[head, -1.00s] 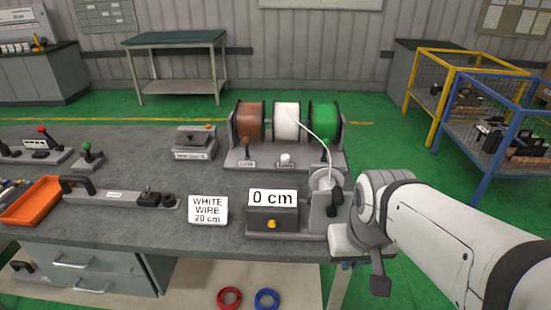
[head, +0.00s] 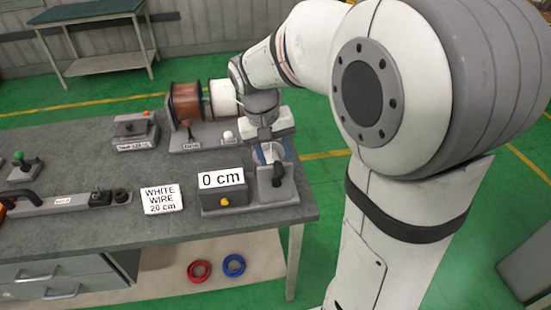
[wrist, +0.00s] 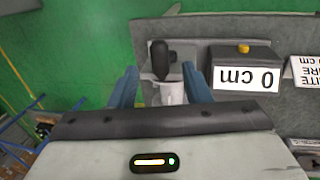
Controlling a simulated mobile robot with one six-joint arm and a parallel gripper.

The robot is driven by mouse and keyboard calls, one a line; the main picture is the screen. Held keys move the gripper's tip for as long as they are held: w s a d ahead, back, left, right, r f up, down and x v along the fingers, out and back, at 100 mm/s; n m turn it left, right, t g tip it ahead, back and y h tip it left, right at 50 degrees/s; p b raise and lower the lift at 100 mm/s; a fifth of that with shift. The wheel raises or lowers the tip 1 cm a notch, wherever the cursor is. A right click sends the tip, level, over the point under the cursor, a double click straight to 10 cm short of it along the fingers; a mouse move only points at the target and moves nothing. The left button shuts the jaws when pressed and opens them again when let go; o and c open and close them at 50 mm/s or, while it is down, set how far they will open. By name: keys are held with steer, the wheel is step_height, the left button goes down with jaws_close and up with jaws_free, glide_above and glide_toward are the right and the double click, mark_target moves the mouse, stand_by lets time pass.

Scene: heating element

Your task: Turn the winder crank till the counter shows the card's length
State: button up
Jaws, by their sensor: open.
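The winder (head: 276,182) stands at the right end of the bench, with a black crank handle (head: 277,176) on its front. It also shows in the wrist view, where the crank handle (wrist: 160,60) lies ahead of the fingertips. The counter (head: 221,179) beside it reads "0 cm" and has a yellow button (head: 226,202). The card (head: 161,199) reads "WHITE WIRE 20 cm". My gripper (wrist: 160,78) is open, its two blue fingers apart on either side of the winder's pale drum (wrist: 172,92). Contact with the crank cannot be told.
A brown spool (head: 186,101) and a white spool (head: 223,97) stand behind the winder, partly covered by my arm. A tool bar (head: 70,202) lies left of the card. Red (head: 199,271) and blue (head: 234,265) rings lie on the shelf below.

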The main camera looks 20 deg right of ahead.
mark_target(279, 168)
steer(key=shift+d+f, duration=0.25)
steer(key=shift+f, duration=0.85)
steer(key=shift+d+f, duration=0.2)
steer(key=shift+f, duration=0.85)
steer(key=shift+c, duration=0.4)
jaws_close()
